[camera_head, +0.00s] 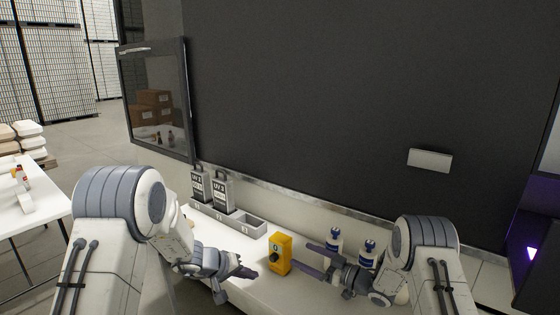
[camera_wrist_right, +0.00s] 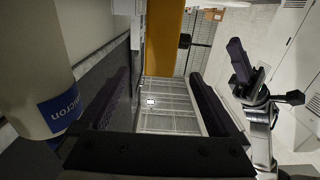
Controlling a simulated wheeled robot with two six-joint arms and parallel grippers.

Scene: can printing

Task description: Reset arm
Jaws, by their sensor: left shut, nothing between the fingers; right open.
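My left gripper (camera_head: 244,272) is shut and empty, low over the white counter (camera_head: 225,247), left of the yellow box. It also shows at the right of the right wrist view (camera_wrist_right: 240,62). My right gripper (camera_head: 304,256) is open, its fingers pointing left toward the yellow box (camera_head: 280,256). In the right wrist view, the yellow box (camera_wrist_right: 163,38) appears beyond the open fingers, in line with the gap between them. Nothing is held in that gap. Whether the fingertips touch the box I cannot tell.
White bottles with blue labels (camera_head: 334,243) (camera_head: 368,255) stand close behind my right gripper. Two grey UV canisters (camera_head: 198,185) (camera_head: 222,192) sit in a grey slotted tray (camera_head: 248,222). A dark wall panel (camera_head: 350,110) rises behind the counter. A white table (camera_head: 35,205) stands far left.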

